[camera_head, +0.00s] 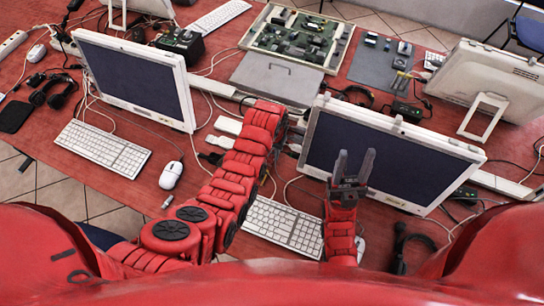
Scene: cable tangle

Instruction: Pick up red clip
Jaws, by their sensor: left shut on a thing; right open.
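I cannot make out a red clip anywhere in the head view. My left arm reaches forward over the middle of the red table. My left gripper (297,120) is at its far end, small and dark, by the left edge of the right-hand monitor. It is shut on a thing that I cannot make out. My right gripper (354,167) is open and empty, fingers pointing up in the picture, in front of the right-hand monitor's screen.
Monitors stand at left (137,80) and right (385,155), with keyboards (103,146) (284,225) in front. A grey laptop-like panel (277,78) and a circuit board tray (338,62) lie beyond my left gripper. Cables run across the red table (185,205).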

